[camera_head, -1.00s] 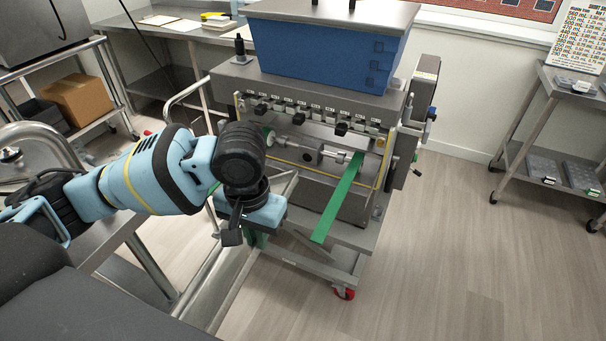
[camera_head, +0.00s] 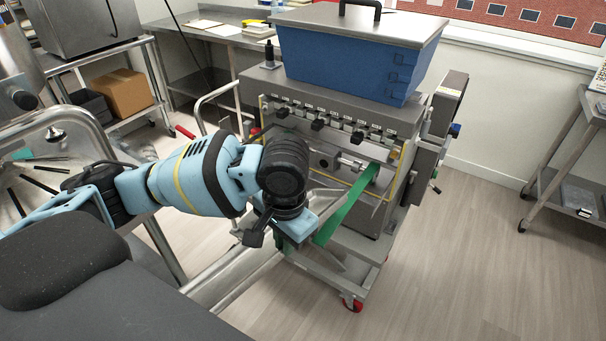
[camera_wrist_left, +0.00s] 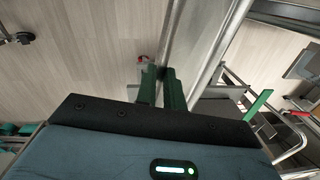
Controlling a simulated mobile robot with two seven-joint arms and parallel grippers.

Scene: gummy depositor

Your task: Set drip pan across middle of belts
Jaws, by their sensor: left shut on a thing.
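My left gripper (camera_head: 286,244) hangs in front of the depositor, pointing down, its fingers mostly hidden by the wrist. In the left wrist view its green fingers (camera_wrist_left: 162,88) are shut on a long silver metal piece, which looks like the drip pan (camera_wrist_left: 184,35). In the head view the drip pan (camera_head: 232,273) slants from the lower left toward the machine's front. One green belt (camera_head: 352,206) slopes out of the machine just right of my gripper; it also shows in the left wrist view (camera_wrist_left: 258,105). Any other belt is hidden behind my arm. My right gripper is not in view.
The depositor (camera_head: 290,95) with its blue hopper (camera_head: 350,62) stands on a wheeled frame with a red caster (camera_head: 352,304). A tubular cart rail (camera_head: 105,165) runs at left. A side cart (camera_head: 560,160) stands at right. The floor between is clear.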

